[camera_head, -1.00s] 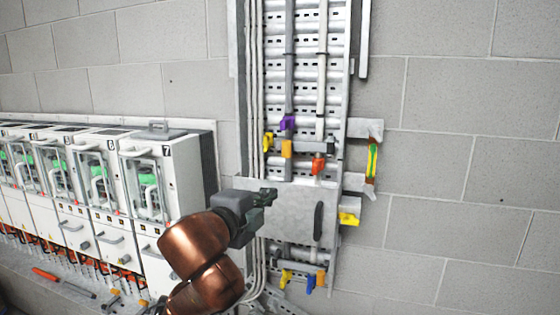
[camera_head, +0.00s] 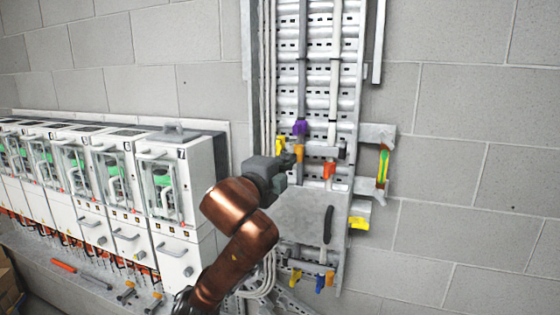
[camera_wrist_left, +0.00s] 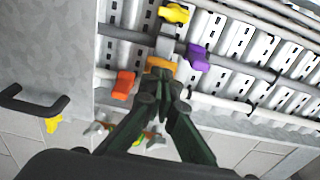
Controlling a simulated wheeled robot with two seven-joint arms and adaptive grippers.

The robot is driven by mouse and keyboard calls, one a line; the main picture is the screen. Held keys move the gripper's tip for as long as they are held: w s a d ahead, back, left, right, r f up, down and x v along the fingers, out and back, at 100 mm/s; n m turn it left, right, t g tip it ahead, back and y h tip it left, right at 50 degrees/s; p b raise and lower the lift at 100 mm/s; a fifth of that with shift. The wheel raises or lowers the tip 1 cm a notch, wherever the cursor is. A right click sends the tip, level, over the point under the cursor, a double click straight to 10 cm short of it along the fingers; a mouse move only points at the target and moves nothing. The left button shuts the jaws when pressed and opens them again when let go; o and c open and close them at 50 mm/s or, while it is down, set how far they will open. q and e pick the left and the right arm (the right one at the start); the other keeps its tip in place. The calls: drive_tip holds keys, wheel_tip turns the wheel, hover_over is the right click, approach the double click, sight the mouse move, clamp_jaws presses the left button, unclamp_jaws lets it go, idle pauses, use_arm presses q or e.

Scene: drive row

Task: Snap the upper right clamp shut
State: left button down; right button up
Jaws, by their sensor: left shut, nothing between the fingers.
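In the head view several coloured clamps sit on the upper part of the cable rack: a purple one (camera_head: 300,128), a yellow one (camera_head: 279,145), an amber one (camera_head: 299,152) and an orange-red one (camera_head: 329,170), which is furthest right on the right-hand pipe. My left gripper (camera_head: 285,163) is shut and empty, just below and left of the amber clamp. In the left wrist view, my left fingertips (camera_wrist_left: 163,93) point at the amber clamp (camera_wrist_left: 160,66); contact cannot be told. The orange-red clamp (camera_wrist_left: 124,86) lies to their left, the purple one (camera_wrist_left: 199,57) to their right.
A grey panel with a dark handle (camera_head: 328,224) covers the rack below. Lower clamps (camera_head: 320,283) sit beneath it. A yellow piece (camera_head: 358,223) and a green-yellow strap (camera_head: 383,165) are at the right. A row of white cabinets (camera_head: 180,190) stands at the left.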

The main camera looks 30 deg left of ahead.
sight(313, 151)
use_arm(q)
drive_tip(key=shift+w+a, duration=0.1)
drive_tip(key=shift+w, duration=0.9)
drive_tip(key=shift+a, duration=0.15)
drive_tip(key=shift+w+a+p, duration=0.6)
drive_tip(key=shift+w+a, duration=0.05)
drive_tip(key=shift+a, duration=0.1)
drive_tip(key=shift+d, duration=0.2)
